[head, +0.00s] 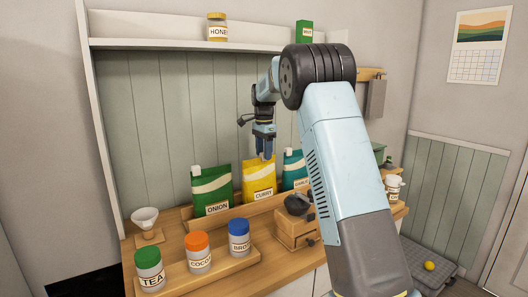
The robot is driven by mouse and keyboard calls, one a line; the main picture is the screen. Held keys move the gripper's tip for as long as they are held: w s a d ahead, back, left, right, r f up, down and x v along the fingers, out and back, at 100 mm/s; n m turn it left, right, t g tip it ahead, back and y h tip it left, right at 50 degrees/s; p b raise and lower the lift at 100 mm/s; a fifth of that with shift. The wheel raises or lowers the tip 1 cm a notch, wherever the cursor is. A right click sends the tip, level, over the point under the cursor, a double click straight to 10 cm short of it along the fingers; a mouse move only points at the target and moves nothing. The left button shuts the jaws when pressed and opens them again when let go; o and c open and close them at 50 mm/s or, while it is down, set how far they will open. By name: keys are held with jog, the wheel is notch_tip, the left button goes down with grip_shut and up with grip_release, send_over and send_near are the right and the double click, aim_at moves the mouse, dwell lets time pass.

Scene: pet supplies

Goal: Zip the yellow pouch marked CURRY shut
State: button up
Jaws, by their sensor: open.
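The yellow pouch marked CURRY (257,184) stands upright between a green pouch marked ONION (211,188) and a teal pouch (293,168), whose label is partly covered by my arm. My gripper (264,156) points down at the top edge of the yellow pouch, toward its right half. Its jaws are open, with the fingertips overlapping the pouch's top in the picture; I cannot tell whether they touch it. The yellow pouch's zip slider cannot be made out. White tabs show at the top left of the green and teal pouches.
The pouches stand in a wooden rack (232,213) on the counter. In front are a tray (216,272) with jars marked TEA, COCOA and a blue-lidded one, and a wooden grinder (296,229). A white funnel cup (145,218) stands left. A shelf (150,44) runs above.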

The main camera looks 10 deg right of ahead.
grip_shut()
dwell(0.3)
dwell(0.3)
